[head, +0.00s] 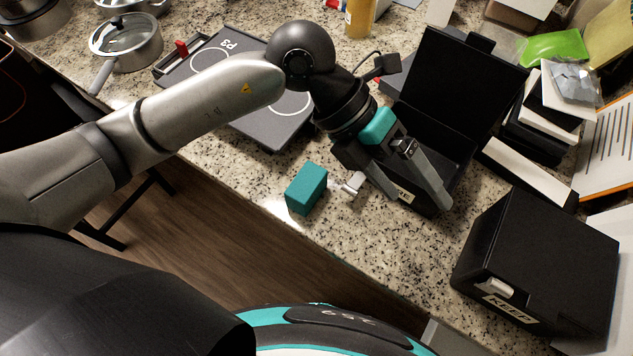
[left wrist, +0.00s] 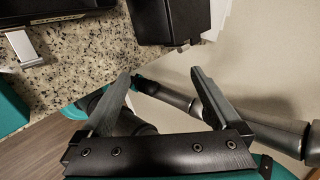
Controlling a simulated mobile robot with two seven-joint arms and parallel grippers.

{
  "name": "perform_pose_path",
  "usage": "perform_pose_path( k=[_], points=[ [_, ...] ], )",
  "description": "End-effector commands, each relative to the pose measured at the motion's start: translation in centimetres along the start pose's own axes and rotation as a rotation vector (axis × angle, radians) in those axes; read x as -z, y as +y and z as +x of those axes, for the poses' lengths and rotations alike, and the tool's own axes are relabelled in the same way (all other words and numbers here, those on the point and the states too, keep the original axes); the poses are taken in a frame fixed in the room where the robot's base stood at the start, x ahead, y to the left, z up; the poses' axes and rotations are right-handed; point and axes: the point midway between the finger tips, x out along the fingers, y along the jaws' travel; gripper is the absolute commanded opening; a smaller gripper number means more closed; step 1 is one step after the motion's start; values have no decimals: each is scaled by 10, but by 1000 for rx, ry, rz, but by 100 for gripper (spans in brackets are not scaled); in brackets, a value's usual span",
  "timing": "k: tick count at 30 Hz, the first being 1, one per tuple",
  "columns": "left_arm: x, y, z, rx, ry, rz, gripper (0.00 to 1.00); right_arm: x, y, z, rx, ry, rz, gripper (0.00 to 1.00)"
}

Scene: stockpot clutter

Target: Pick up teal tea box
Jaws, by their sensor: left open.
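The teal tea box (head: 306,189) sits on the speckled countertop near its front edge in the head view. A teal block at the far left edge of the left wrist view (left wrist: 10,108) looks like the same box, partly cut off. My left gripper (head: 424,200) is open, its fingers apart with nothing between them. It is to the right of the tea box, over the front of an open black case (head: 465,85). Both fingers also show in the left wrist view (left wrist: 160,75). My right gripper is not in view.
A closed black case (head: 545,265) stands at the right. A dark hob (head: 215,60) lies behind the tea box, with a steel pot (head: 126,45) at the upper left. Clutter fills the upper right. Bare countertop (head: 385,245) lies in front of the open case.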

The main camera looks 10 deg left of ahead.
Motion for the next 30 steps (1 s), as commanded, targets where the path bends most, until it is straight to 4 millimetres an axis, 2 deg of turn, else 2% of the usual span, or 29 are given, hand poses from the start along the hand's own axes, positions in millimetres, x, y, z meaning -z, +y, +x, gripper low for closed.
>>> perform_pose_path(
  k=[1,3,6,9,12,14,17,25,30],
  points=[
    [0,27,-7,-131,21,-2,98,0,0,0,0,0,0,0],
    [0,63,-20,-309,48,-17,98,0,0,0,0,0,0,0],
    [1,104,-46,-529,70,-51,98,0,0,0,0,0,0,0],
    [1,131,-70,-689,78,-87,98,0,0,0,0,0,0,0],
    [1,146,-86,-784,80,-113,98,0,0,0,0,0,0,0],
    [2,151,-90,-812,81,-122,98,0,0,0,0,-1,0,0],
    [4,160,-86,-825,85,-128,98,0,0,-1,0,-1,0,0],
    [11,200,-47,-821,87,-128,98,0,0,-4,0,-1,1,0],
    [14,218,-29,-820,85,-125,98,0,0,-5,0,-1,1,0]
  ],
)
